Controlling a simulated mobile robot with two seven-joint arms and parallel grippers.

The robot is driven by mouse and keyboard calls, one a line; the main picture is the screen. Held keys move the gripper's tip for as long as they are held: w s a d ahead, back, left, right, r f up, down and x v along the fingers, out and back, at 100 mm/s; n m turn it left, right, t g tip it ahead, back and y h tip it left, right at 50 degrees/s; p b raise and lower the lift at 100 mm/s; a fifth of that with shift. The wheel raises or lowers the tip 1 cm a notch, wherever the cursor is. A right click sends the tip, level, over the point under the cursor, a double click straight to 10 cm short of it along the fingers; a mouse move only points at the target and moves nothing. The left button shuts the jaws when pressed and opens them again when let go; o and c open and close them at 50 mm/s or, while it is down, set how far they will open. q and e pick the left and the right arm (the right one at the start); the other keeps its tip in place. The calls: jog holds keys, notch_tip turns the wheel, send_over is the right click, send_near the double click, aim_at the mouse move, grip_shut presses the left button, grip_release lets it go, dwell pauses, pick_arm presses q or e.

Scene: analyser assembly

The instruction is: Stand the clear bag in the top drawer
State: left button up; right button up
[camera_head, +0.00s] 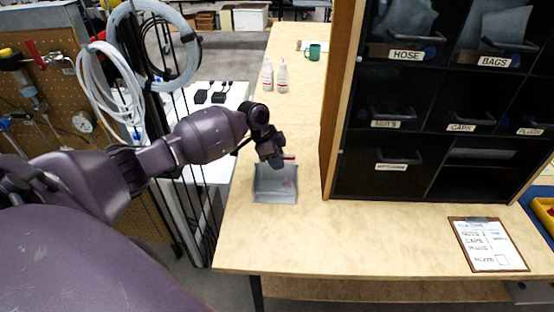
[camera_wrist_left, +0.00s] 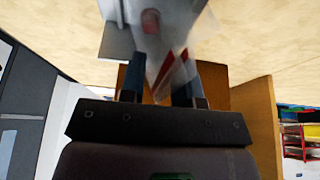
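A grey open-topped bin (camera_head: 275,198) stands on the wooden table, left of the black cabinet. My left gripper (camera_head: 272,160) is directly over the bin's back edge, pointing down. In the left wrist view the left gripper (camera_wrist_left: 160,88) has its two fingers apart. A blurred, see-through piece with a red strip, seemingly the clear bag (camera_wrist_left: 178,78), shows between and beyond the fingers; I cannot tell whether they touch it. The bin also shows beyond the fingers in the wrist view (camera_wrist_left: 118,42). The top row of the cabinet has drawers labelled HOSE (camera_head: 405,54) and BAGS (camera_head: 494,62). My right gripper is out of view.
The black cabinet (camera_head: 400,182) with its wooden side stands close to the right of the gripper. Two white bottles (camera_head: 274,76) and a green mug (camera_head: 313,52) stand further back. A clipboard (camera_head: 488,246) lies in front of the cabinet. The front table is mostly clear.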

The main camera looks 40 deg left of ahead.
pick_arm(q)
jog(key=shift+s+d+f, duration=0.15)
jog(key=shift+c, duration=0.3)
jog(key=o, duration=0.7)
jog(key=shift+s, duration=0.15)
jog(key=shift+c, duration=0.2)
jog(key=shift+o, duration=0.5)
